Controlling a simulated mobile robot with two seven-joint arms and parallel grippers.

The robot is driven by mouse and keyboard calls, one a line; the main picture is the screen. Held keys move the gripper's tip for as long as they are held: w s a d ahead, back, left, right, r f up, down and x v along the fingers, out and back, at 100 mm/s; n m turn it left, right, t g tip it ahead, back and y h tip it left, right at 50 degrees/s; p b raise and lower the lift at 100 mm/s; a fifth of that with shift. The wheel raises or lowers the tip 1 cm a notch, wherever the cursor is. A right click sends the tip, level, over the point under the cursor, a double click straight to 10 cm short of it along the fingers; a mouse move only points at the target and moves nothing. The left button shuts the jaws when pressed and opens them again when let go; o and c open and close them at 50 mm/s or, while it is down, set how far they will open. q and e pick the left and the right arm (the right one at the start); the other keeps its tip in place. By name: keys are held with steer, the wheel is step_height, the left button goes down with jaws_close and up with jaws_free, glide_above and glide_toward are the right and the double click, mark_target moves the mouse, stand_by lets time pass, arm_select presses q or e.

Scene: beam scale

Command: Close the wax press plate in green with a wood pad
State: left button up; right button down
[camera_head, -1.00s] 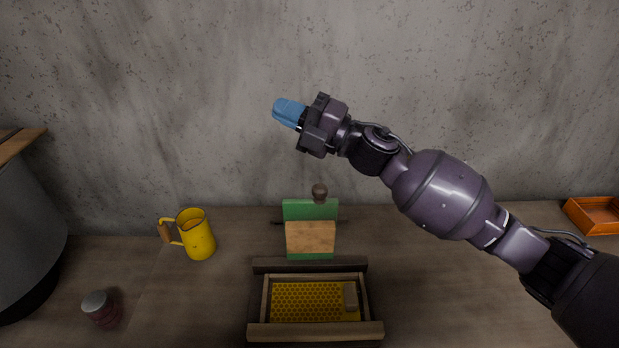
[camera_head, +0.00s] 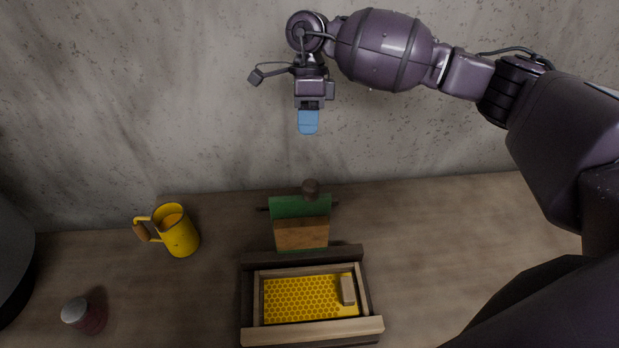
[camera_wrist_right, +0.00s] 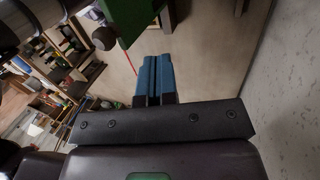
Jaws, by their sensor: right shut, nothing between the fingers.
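The green press plate (camera_head: 299,207) with its wood pad (camera_head: 301,234) stands upright at the back of the wax press, hinged open. My left gripper is not in view.
A yellow mug (camera_head: 178,233) with a wooden handle stands left of the press. A dark red jar (camera_head: 86,315) with a grey lid is at the front left. A concrete wall rises behind the table. The table right of the press is clear.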

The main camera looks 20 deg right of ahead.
mark_target(316, 186)
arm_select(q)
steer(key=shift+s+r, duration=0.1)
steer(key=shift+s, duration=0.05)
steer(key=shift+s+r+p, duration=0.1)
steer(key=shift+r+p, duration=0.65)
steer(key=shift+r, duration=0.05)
arm_select(e)
steer(key=s+f, duration=0.2)
steer(key=f, duration=0.1)
steer(key=s+f+p, duration=0.1)
steer(key=s+f, duration=0.2)
steer(key=s+a+f, duration=0.1)
steer(key=s+f, duration=0.1)
steer(key=f, duration=0.1)
steer(key=shift+s+a, duration=0.1)
steer(key=shift+s, duration=0.05)
steer(key=shift+s+a+f, duration=0.1)
steer(key=shift+s, duration=0.3)
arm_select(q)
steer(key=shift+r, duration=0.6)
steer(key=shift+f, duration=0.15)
